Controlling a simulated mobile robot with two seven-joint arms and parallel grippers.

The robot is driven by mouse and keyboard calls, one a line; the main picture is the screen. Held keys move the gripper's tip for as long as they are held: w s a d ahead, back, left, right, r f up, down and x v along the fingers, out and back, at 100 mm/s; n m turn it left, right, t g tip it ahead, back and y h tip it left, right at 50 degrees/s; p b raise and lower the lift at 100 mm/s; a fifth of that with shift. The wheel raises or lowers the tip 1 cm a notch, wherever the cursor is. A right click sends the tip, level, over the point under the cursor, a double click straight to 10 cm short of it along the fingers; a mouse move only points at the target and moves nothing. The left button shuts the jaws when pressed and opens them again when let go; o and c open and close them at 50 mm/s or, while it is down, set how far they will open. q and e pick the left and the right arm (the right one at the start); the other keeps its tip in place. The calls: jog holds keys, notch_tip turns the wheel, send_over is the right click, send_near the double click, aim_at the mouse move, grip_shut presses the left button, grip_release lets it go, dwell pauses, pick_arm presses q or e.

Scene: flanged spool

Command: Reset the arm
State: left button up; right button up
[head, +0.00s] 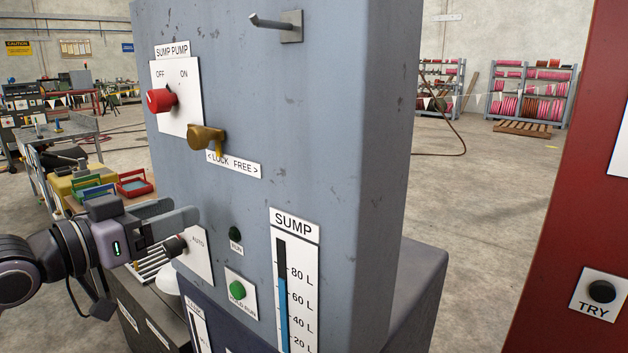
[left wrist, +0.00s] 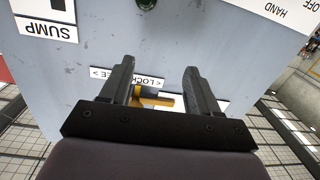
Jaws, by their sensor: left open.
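My left gripper (head: 182,212) comes in from the left in the head view, in front of the lower left of the grey panel (head: 330,110). In the left wrist view its two fingers (left wrist: 157,78) are spread apart with no object clamped between them. Between and behind the fingers, a brass-yellow lever (left wrist: 152,96) and the LOCK/FREE label show upside down. In the head view the brass lever (head: 206,138) sits above the LOCK/FREE label, higher than the gripper and apart from it. My right gripper is not in view.
A red SUMP PUMP knob (head: 161,100), a dark AUTO selector (head: 174,246), a green button (head: 237,290) and a SUMP gauge (head: 294,285) are on the panel. A metal peg (head: 272,24) sticks out above. A red cabinet (head: 570,170) stands right. Open floor lies behind.

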pick_arm(q)
jog(key=s+d+f+n+y+p, duration=0.1)
jog(key=s+f+n+y, duration=0.1)
jog(key=f, duration=1)
jog(key=s+f+n+y, duration=0.1)
jog(key=s+f+y, duration=0.1)
jog(key=f, duration=1)
jog(key=s+f+n+g+y+p, duration=0.1)
jog(key=s+f+g+y, duration=0.2)
jog(key=s+f, duration=1.5)
jog(key=shift+s+d+g+y+p, duration=0.3)
jog(key=shift+s+g+y+p, duration=0.1)
jog(key=shift+s, duration=0.15)
